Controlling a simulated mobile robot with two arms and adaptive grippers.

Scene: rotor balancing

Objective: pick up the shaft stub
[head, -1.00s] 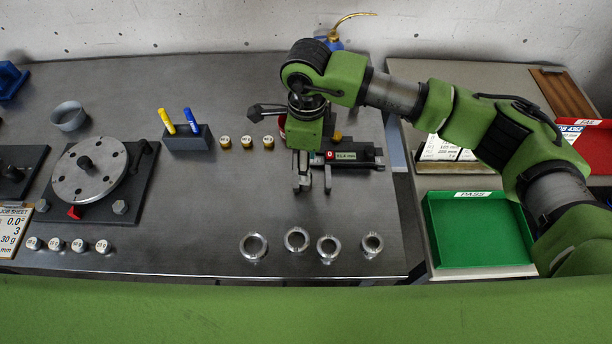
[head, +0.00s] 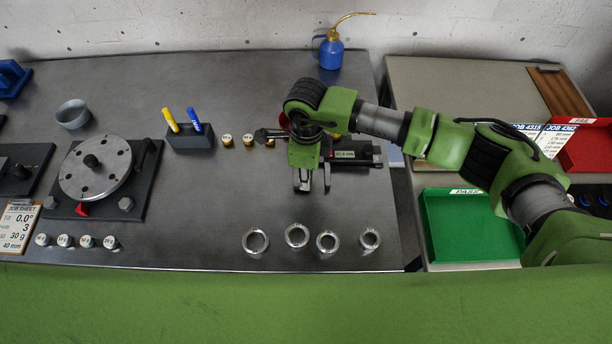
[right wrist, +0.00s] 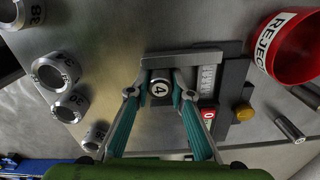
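A short dark cylinder with a round "4" label, which looks like the shaft stub (right wrist: 160,88), stands at the measuring fixture's jaws in the right wrist view. My right gripper (right wrist: 157,90) reaches down over it, one fingertip on each side. The fingers are apart, and a small gap seems to show beside the stub on the left. In the head view the right gripper (head: 303,184) is at the left end of the fixture (head: 352,152), which has a small display. The stub is not clear there. My left gripper is not in view.
Several metal rings (head: 297,235) stand in front of the gripper. A red REJECT cup (right wrist: 290,48) is close behind it. A marker block (head: 190,137) and rotor disc (head: 95,170) are to the left. The green PASS tray (head: 470,235) is at right.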

